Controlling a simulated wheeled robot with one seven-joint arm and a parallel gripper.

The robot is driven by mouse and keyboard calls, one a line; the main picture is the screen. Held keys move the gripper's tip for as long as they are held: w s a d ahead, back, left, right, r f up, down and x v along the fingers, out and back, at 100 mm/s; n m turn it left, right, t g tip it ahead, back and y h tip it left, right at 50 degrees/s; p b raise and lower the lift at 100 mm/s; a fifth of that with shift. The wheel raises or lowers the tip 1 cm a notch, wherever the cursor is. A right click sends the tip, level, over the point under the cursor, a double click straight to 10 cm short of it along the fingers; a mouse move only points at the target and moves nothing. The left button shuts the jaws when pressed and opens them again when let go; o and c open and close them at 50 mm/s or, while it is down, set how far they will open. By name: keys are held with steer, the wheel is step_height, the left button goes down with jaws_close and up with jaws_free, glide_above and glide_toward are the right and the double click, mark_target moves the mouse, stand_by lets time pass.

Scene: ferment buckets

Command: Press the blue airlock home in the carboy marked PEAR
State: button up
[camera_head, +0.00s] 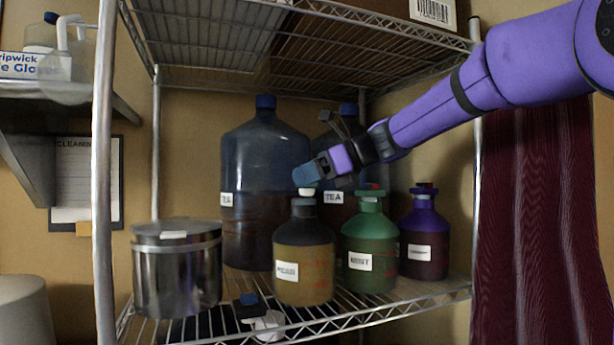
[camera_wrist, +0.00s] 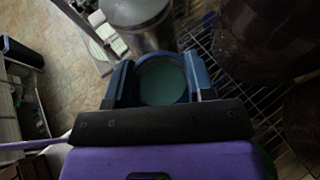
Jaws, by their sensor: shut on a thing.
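My gripper (camera_head: 307,175) is shut above the front-left carboy. In the wrist view, its blue fingers (camera_wrist: 162,85) hold a round teal-blue top, the blue airlock (camera_wrist: 162,80). A white part (camera_head: 306,191) shows below the fingers in the head view, at the neck of the dark-shouldered carboy (camera_head: 303,260) with tan contents. Whether the airlock is fully seated cannot be told. That carboy stands upright; its white label (camera_head: 287,271) is blurred and seems to end in "EAR". The fingers hide most of the airlock.
A green carboy (camera_head: 370,240) with a red-topped airlock (camera_head: 372,187) stands close on the right, then a purple carboy (camera_head: 424,240). Large blue jugs (camera_head: 262,150) stand behind. A steel pot (camera_head: 177,275) is at left. A dark block (camera_head: 248,309) with a blue top lies in front.

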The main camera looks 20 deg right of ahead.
steer(key=shift+w+a+f, duration=0.15)
steer(key=shift+w, duration=0.45)
steer(key=shift+f, duration=1.1)
stand_by(3.3)
steer(key=shift+r, duration=0.15)
steer(key=o, duration=1.1)
steer(key=shift+c, duration=0.2)
steer(key=shift+r, duration=0.1)
